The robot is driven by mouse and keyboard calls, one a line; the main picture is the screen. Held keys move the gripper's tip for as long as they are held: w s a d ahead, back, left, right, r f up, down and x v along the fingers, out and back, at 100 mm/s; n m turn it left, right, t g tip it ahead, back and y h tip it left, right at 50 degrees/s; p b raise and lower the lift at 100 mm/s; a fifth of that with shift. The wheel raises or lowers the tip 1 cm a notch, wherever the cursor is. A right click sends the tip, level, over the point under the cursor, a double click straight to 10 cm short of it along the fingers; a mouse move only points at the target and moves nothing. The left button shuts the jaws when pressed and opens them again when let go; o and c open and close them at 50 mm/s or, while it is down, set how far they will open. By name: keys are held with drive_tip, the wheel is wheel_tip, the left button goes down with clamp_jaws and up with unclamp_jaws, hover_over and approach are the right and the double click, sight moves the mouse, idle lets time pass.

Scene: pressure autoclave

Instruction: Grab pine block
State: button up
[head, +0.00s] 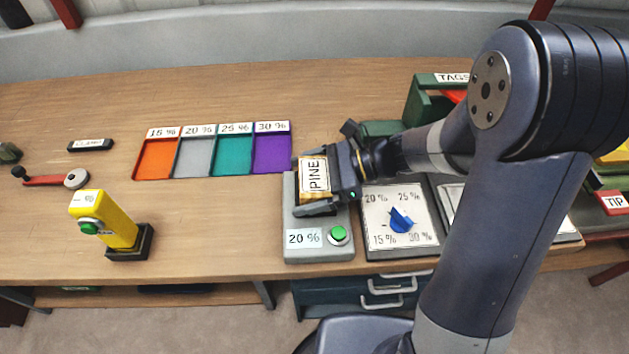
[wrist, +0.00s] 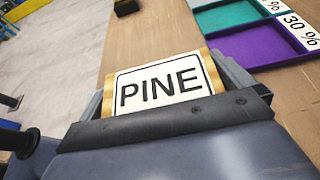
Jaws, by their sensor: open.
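The pine block (head: 314,179) is a light wooden block with a white label reading PINE. It rests on the grey device with the 20 % display (head: 303,238) and green button, near the table's front edge. My gripper (head: 318,182) is open around the block, with one finger on its far side and one on its near side. In the wrist view the block (wrist: 168,84) shows between the fingers, its label facing the camera. I cannot tell whether the fingers touch it. Part of the block is hidden by my gripper.
Orange, grey, teal and purple trays (head: 272,153) marked 15 to 30 % lie behind and left. A dial panel (head: 396,219) with a blue knob is right of the device. A yellow handheld tool (head: 105,219) stands at left. A green TAGS box (head: 428,98) is behind my arm.

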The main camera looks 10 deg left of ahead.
drive_tip(key=c, duration=0.8)
